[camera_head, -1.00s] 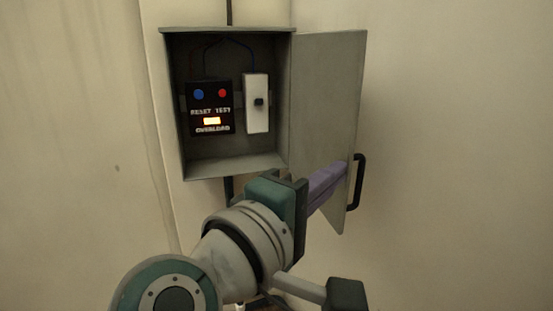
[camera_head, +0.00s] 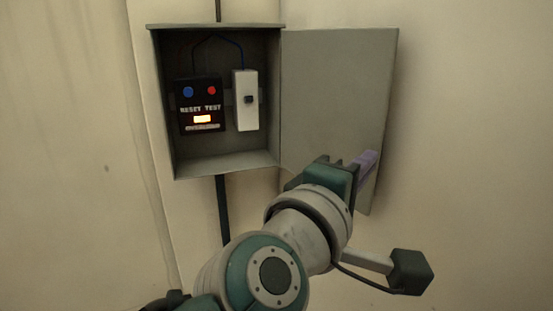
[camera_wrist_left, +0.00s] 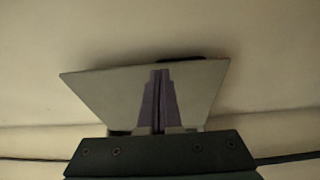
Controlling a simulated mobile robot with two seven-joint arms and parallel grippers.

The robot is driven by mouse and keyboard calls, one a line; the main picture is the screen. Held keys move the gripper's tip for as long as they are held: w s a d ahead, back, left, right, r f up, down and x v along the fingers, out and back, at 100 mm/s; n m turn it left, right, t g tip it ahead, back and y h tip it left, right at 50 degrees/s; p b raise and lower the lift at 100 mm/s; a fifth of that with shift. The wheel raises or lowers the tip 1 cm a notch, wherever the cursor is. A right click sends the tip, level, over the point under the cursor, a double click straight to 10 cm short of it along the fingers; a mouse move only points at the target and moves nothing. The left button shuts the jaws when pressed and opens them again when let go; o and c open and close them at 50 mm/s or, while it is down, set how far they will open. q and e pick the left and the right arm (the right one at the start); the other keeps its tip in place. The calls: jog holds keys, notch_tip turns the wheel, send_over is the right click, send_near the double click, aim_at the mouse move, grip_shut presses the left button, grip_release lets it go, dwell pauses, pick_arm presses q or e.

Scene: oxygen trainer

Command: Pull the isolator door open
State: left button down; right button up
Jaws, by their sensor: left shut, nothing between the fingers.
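The isolator door (camera_head: 335,100) is a flat grey panel, swung wide open to the right of its grey box. Its inner face shows in the head view. In the left wrist view the door (camera_wrist_left: 205,90) is a grey plate behind the fingers, with part of a black handle (camera_wrist_left: 182,59) past its far edge. My left gripper (camera_head: 367,165) has purple fingers in front of the inner face, near the lower free edge. The fingers (camera_wrist_left: 159,95) are shut together and empty. I cannot tell whether they touch the door. My right gripper is not in view.
A dark conduit (camera_head: 222,205) runs down below. Pale walls stand close behind and right.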

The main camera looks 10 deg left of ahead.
pick_arm(q)
jog(key=shift+s, duration=0.1)
jog(key=p+v, duration=0.3)
jog(key=v, duration=0.6)
jog(key=s+a+r+m+g+p, duration=0.2)
jog(key=s+r+m+g+p, duration=0.75)
jog(key=p, duration=0.85)
jog(key=s+a+r+m+g+y+p, duration=0.2)
jog(key=s+a+r+m+y+p, duration=0.15)
jog(key=s+a+r+p, duration=0.4)
jog(key=s+a+r+m+g+y+p, duration=0.15)
jog(key=s+a+r+y+p, duration=0.3)
jog(key=a+r+p, duration=0.5)
notch_tip(320, 180, up, 35)
jog(key=d+p, duration=0.2)
jog(key=p, duration=3.4)
jog(key=shift+m+h+p, duration=0.35)
jog(key=shift+h, duration=0.05)
jog(key=shift+r, duration=0.1)
